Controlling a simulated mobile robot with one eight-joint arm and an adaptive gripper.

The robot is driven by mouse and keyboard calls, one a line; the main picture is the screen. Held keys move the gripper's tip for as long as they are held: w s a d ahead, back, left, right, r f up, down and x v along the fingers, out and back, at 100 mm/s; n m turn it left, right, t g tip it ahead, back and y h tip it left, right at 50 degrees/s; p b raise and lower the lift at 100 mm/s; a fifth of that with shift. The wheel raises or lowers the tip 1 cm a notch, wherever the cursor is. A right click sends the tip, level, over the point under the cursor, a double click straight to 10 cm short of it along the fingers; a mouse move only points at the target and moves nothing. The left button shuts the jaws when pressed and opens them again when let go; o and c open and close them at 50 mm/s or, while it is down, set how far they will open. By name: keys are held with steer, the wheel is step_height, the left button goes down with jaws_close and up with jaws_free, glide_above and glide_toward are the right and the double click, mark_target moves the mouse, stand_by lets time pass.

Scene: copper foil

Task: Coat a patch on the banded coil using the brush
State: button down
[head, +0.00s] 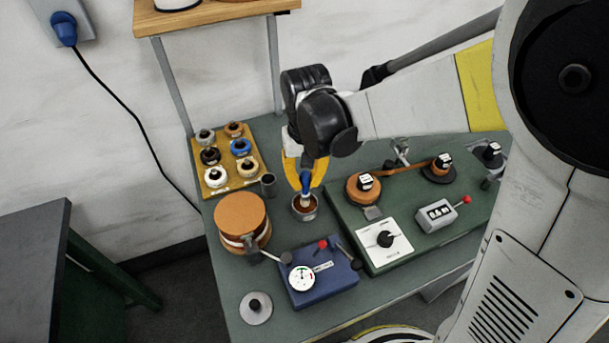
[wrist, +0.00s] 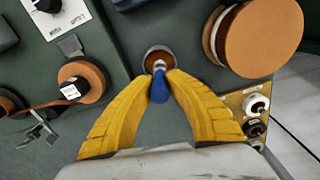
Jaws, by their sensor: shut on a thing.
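My gripper (head: 306,176) is shut on the blue handle of the brush (head: 306,183) and points down. The brush (wrist: 159,85) shows between the yellow fingers in the wrist view, its pale end over or in a small round pot (head: 305,208) of brown contents. How deep the bristles sit is hidden. A wide copper-coloured coil (head: 240,213) stands left of the pot, with pale and dark bands around its side. In the wrist view this coil (wrist: 262,38) is at the upper right, apart from my gripper. Which part of its side is coated cannot be told.
A blue box with a dial (head: 320,277) stands in front of the pot. A green winding machine (head: 440,238) with an orange spool (head: 363,188) is at the right. A wooden tray of small spools (head: 221,187) and a dark cup (head: 268,184) lie behind the coil.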

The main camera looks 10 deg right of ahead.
steer(key=shift+f+b, duration=0.45)
steer(key=shift+f, duration=0.1)
stand_by(1.4)
steer(key=shift+r+p, duration=2.7)
steer(key=shift+r, duration=0.85)
